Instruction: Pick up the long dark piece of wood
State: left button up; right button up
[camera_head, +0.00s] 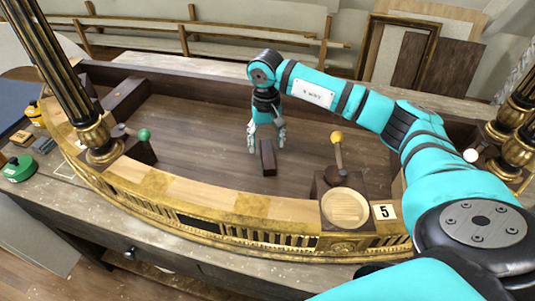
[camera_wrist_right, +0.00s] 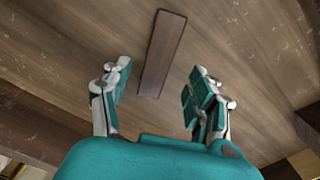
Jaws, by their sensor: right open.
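The long dark piece of wood (camera_head: 267,158) lies on the brown floor of the gilt console. In the right wrist view the same dark piece (camera_wrist_right: 162,52) runs away from me, its near end between the lines of the fingers. My right gripper (camera_head: 266,140) points down at the wood from above, fingers spread to either side. In the wrist view my right gripper (camera_wrist_right: 158,102) is open, with nothing between its pads. I cannot tell how high the fingertips are above the wood. My left gripper is not in view.
A lever with a yellow knob (camera_head: 337,138) stands right of the wood, a green-knobbed lever (camera_head: 144,135) to the left. A round wooden disc (camera_head: 345,208) sits on the gilt front rim near a "5" card (camera_head: 385,212). The console floor around the wood is clear.

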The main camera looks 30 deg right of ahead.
aim_at(267, 153)
jog(key=shift+s+f+p, duration=0.1)
jog(key=shift+f+p, duration=0.25)
jog(key=shift+f, duration=0.05)
notch_tip(267, 153, down, 4)
jog(key=shift+s+d+r+p, duration=0.1)
jog(key=shift+r+p, duration=0.1)
jog(key=shift+p, duration=0.6)
jog(key=shift+f, duration=0.4)
jog(key=c, duration=1.2)
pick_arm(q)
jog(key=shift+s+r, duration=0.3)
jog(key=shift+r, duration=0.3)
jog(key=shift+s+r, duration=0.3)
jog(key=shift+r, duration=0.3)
pick_arm(e)
jog(key=shift+c, duration=0.2)
jog(key=shift+r, duration=0.1)
